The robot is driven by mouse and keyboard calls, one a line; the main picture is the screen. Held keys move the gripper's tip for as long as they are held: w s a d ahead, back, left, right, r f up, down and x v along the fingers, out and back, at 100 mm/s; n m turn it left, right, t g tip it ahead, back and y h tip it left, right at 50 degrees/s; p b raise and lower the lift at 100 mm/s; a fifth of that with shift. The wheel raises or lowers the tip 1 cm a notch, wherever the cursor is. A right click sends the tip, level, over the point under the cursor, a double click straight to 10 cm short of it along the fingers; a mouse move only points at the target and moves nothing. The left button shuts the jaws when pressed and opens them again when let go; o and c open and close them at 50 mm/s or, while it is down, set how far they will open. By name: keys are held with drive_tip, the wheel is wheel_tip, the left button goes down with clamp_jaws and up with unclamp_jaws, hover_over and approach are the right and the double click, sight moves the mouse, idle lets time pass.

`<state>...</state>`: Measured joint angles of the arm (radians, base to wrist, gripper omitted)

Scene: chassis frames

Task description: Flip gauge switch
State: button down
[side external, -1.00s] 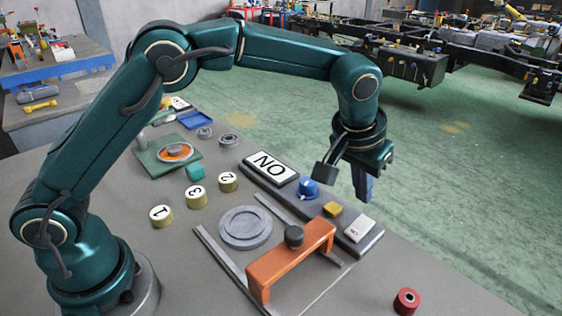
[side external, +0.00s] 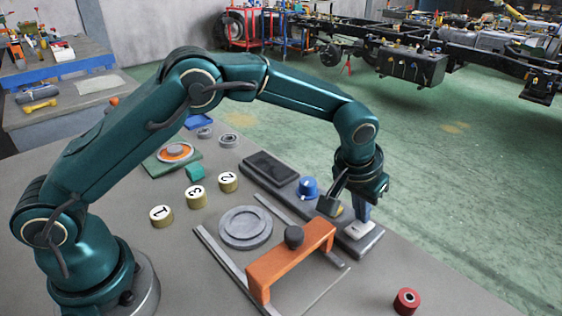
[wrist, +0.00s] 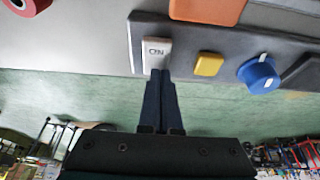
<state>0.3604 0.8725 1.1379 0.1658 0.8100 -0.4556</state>
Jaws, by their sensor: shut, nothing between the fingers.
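The gauge panel is a dark grey bar (side external: 365,246) on the bench. At its near end is a white rocker switch with dark lettering (side external: 357,231), which also shows in the wrist view (wrist: 157,54). At its far end is a dark, blank display (side external: 270,168). Between them are a blue knob (side external: 308,187) and a yellow button (wrist: 208,64). My gripper (side external: 363,221) is shut and empty, pointing down at the switch. In the wrist view its fingertips (wrist: 160,72) meet the edge of the switch and appear to touch it.
An orange bridge-shaped bracket (side external: 285,262) with a dark knob stands beside the panel, near my gripper. A grey round plate (side external: 245,227), numbered yellow cylinders (side external: 196,197) and a red roller (side external: 406,301) also sit on the bench. The bench's front right is mostly clear.

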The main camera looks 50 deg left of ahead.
drive_tip(key=shift+s, duration=0.85)
drive_tip(key=shift+r, duration=0.55)
drive_tip(key=v, duration=1.3)
drive_tip(key=shift+w, duration=0.2)
drive_tip(key=shift+r, duration=0.1)
drive_tip(key=shift+w+d+r, duration=0.15)
drive_tip(key=shift+w, duration=0.5)
